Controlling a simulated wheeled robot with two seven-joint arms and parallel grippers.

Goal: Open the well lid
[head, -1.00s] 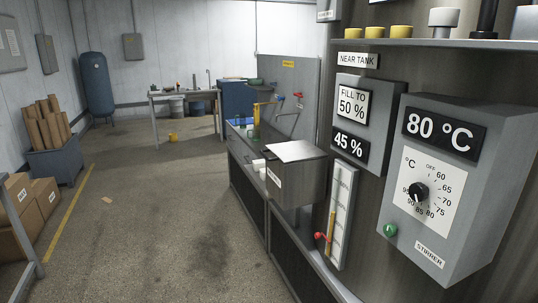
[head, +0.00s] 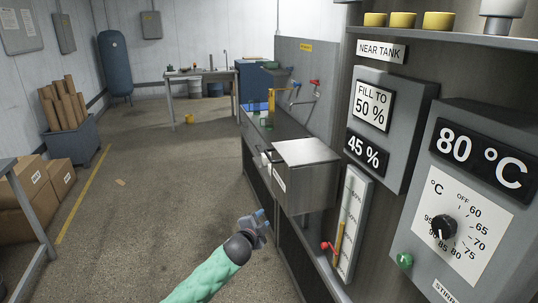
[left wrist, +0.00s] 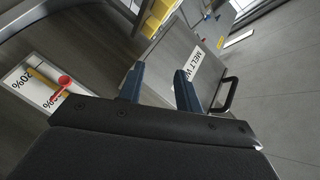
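The melt well is a steel box (head: 306,186) on the counter, with a flat grey lid (head: 306,152) lying shut on top. In the left wrist view, the box's front (left wrist: 168,65) carries a white label (left wrist: 197,66) reading "MELT W", its end hidden by a finger. A dark bar handle (left wrist: 229,96) stands out at the box's edge, right of the fingers. My left gripper (head: 259,222) is below and in front of the box in the head view, apart from it. In the left wrist view its two blue fingers (left wrist: 158,84) are spread with nothing between them. My right gripper is not in view.
A level gauge (head: 349,225) with a red valve knob (head: 326,246) stands right of the box. A grey control box (head: 470,200) with a dial and a green button (head: 404,260) juts out at the right.

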